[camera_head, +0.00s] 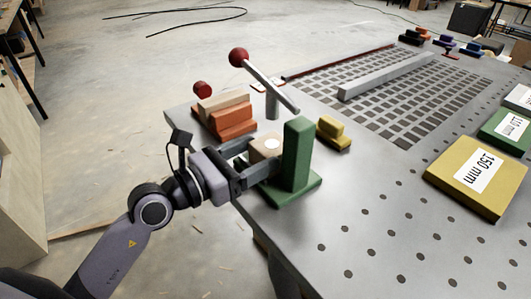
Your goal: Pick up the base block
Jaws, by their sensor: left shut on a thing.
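A tan wooden block (262,155) with a white round spot on top sits between the fingers of my left gripper (261,156), near the table's left edge. I take this to be the base block. My left gripper is shut on it from the left. The block's lower part is hidden by a finger and by a green L-shaped block (297,150) standing just to its right, so I cannot tell whether it touches the table. My right gripper is not in view.
An orange and tan stepped block (232,122) stands behind the gripper. A lever with a red ball (238,57) rises over the table (345,215). A small yellow block (333,132) lies to the right. A yellow 150 mm plate (465,185) lies farther right. The front perforated area is clear.

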